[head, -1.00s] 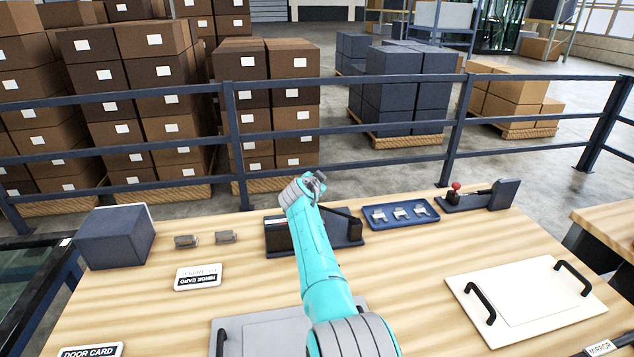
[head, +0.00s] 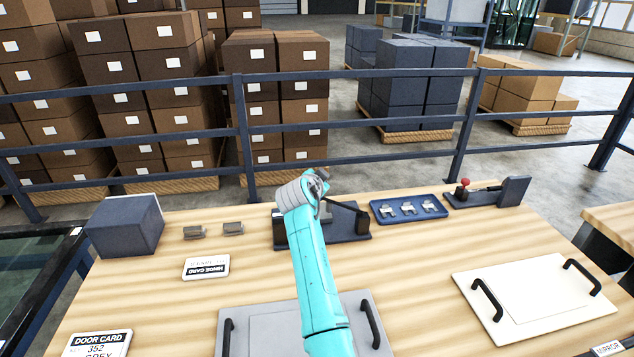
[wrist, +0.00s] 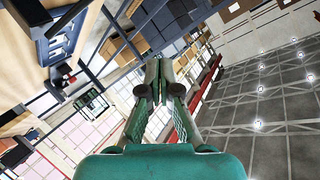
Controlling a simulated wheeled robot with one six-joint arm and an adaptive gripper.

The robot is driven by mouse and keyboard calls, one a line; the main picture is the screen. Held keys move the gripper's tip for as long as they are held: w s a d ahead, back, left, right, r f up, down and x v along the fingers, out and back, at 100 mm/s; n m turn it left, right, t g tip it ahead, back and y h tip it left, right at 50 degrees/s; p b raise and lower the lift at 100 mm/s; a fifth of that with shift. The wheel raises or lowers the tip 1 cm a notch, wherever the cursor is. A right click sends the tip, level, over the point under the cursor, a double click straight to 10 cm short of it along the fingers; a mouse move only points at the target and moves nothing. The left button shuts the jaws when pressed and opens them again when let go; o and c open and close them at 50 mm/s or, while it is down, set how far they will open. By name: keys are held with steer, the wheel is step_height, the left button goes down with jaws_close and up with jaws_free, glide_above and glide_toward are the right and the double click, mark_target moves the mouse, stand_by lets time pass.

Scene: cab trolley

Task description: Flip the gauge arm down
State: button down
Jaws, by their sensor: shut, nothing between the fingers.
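A dark fixture (head: 360,233) stands at the back middle of the table. A black bar (head: 343,208) slants up from its right side; it looks like the gauge arm, raised, though my arm hides part of the fixture. A second dark device (head: 515,191) with a lever and a red knob (head: 464,182) stands at the back right. My gripper (head: 318,178) is in front of the fixture in the head view, seemingly above it; the gap is hard to judge. In the wrist view my gripper (wrist: 158,68) is shut and empty, its fingertips together.
A blue tray (head: 378,218) with several metal clips lies right of the fixture. Two small metal pieces (head: 233,229) and a dark box (head: 125,226) are to the left. A grey handled panel (head: 265,330) lies in front, a white one (head: 535,290) at right. A railing (head: 400,128) runs behind.

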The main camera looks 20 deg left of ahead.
steer(key=shift+v, duration=2.4)
